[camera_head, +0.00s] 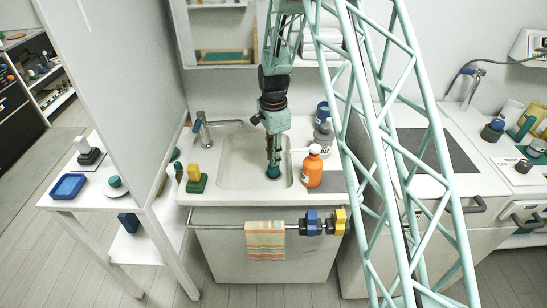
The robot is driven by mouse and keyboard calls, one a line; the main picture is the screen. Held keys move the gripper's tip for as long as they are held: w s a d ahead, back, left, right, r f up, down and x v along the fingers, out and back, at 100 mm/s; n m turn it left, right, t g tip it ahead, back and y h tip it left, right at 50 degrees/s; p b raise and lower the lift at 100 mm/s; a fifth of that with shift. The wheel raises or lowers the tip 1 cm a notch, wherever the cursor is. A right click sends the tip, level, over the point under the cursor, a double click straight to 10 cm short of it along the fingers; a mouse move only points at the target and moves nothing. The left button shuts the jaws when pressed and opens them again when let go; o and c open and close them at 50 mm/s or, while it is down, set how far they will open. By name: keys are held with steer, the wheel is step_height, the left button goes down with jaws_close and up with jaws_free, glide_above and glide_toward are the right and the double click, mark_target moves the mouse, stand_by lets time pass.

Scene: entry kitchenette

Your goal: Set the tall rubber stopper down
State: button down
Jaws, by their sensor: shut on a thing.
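My gripper (273,157) points straight down over the white sink basin (236,160). Its fingers are shut on a dark teal-green piece, which looks like the rubber stopper (273,173). Only the wide lower end of the stopper shows below the fingertips; the fingers hide the rest. It is low in the basin, towards the right side. I cannot tell whether its underside touches the basin floor.
An orange bottle (312,168) stands close on the right, with a blue-capped container (323,128) behind it. The faucet (204,128) is at the back left. A yellow-and-green block (194,180) stands left of the basin. A striped towel (265,240) hangs in front.

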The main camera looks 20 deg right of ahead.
steer(key=c, duration=2.4)
jaws_free()
steer(key=shift+r, duration=0.1)
step_height(320, 180, up, 12)
steer(key=p, duration=0.2)
steer(key=shift+p, duration=0.4)
